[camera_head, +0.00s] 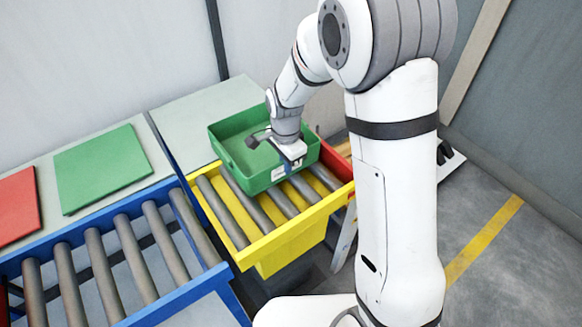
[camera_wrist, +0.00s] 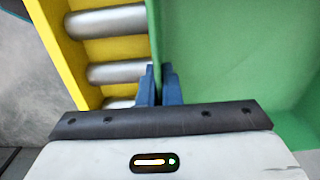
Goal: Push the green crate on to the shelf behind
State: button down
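The green crate (camera_head: 236,160) is open-topped and looks empty. Its near part is over the rollers of the yellow roller stand (camera_head: 262,245), and its back reaches toward the pale shelf behind (camera_head: 180,118). How far it rests on that shelf is hidden. My gripper (camera_head: 287,166) is at the crate's near wall. In the wrist view, the blue fingers (camera_wrist: 159,84) are close together, one on each side of the green wall (camera_wrist: 154,35), and look shut on it. The rollers lie to the left and the crate's inside to the right.
A blue roller conveyor (camera_head: 130,240) stands at the left. Behind it, a green panel (camera_head: 102,167) and a red panel (camera_head: 18,205) lie on pale surfaces. A red part (camera_head: 338,147) borders the yellow stand at the right. The wall rises behind the shelf.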

jog(key=shift+w+a, duration=0.65)
jog(key=shift+w, duration=0.25)
jog(key=shift+w+a, duration=0.65)
jog(key=shift+w, duration=0.25)
jog(key=shift+w+p, duration=0.1)
jog(key=shift+p, duration=0.2)
jog(key=shift+w+a+p, duration=0.45)
jog(key=shift+w+a, duration=0.9)
jog(key=shift+w, duration=0.55)
jog(key=shift+w+a+p, duration=0.5)
jog(key=shift+w+a, duration=0.85)
jog(key=shift+w, duration=0.5)
jog(key=shift+w+a+p, duration=0.45)
jog(key=shift+w+a, duration=0.9)
jog(key=shift+w, duration=0.55)
jog(key=shift+w+a+p, duration=0.4)
jog(key=shift+w+a, duration=0.45)
jog(key=shift+w, duration=0.3)
jog(key=c, duration=2)
grip_release()
jog(key=o, duration=0.5)
jog(key=shift+c, duration=0.2)
notch_tip(320, 180, up, 8)
jog(key=shift+b, duration=0.35)
